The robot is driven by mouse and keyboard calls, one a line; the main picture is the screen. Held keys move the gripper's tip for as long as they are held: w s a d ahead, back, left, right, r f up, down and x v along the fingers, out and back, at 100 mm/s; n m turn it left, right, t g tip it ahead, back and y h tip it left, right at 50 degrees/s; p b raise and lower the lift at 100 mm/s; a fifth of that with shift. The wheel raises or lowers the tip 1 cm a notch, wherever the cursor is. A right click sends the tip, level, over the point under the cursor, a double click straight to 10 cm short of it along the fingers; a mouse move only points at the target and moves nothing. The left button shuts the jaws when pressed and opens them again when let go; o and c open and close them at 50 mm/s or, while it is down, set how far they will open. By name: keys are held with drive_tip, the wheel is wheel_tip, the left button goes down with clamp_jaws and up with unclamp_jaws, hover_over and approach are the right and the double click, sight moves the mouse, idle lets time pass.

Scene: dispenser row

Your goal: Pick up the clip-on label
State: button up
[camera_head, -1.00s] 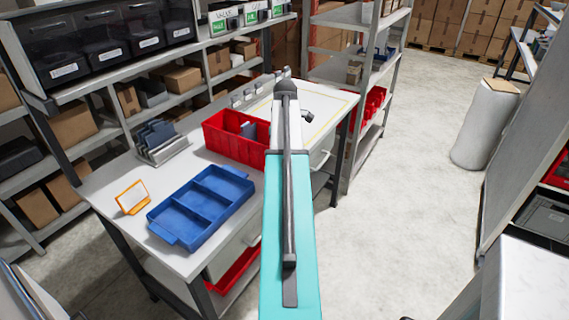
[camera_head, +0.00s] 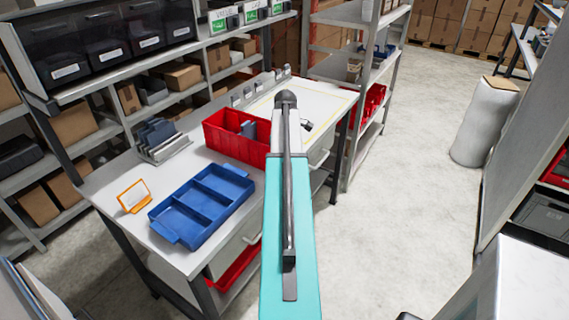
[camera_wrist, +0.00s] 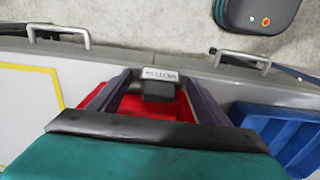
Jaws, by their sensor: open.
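The clip-on label (camera_wrist: 158,75) shows in the wrist view as a small white plate with dark lettering on a dark clip body. It is at the edge of a red bin; whether it is clipped to the wall I cannot tell. My gripper (camera_wrist: 161,82) is open, one dark finger on each side of the label, with gaps on both sides. Contact is not visible. In the head view my arm hides the label; the red bin (camera_head: 222,146) stands on the white table (camera_head: 115,178).
A blue divided tray (camera_head: 203,203) sits beside the red bin; it also shows in the wrist view (camera_wrist: 296,138). An orange-framed card (camera_head: 133,196) and a grey rack (camera_head: 162,146) stand on the table. Shelves line the back.

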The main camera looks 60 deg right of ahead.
drive_tip(key=c, duration=1.2)
drive_tip(key=shift+r, duration=0.1)
drive_tip(key=shift+r+b, duration=0.75)
drive_tip(key=shift+r, duration=0.7)
drive_tip(key=shift+s+a+r, duration=0.15)
drive_tip(key=shift+r, duration=0.05)
drive_tip(key=shift+s+a+r+b, duration=0.25)
drive_tip(key=shift+s+a+b, duration=0.4)
drive_tip(key=shift+s+a, duration=1.2)
drive_tip(key=shift+s+a+r+b, duration=0.25)
drive_tip(key=shift+s+a+b, duration=0.35)
drive_tip(key=shift+s+a, duration=1.25)
drive_tip(key=shift+s+a+r+b, duration=0.25)
drive_tip(key=shift+s+a+b, duration=0.4)
drive_tip(key=shift+s+a, duration=1.15)
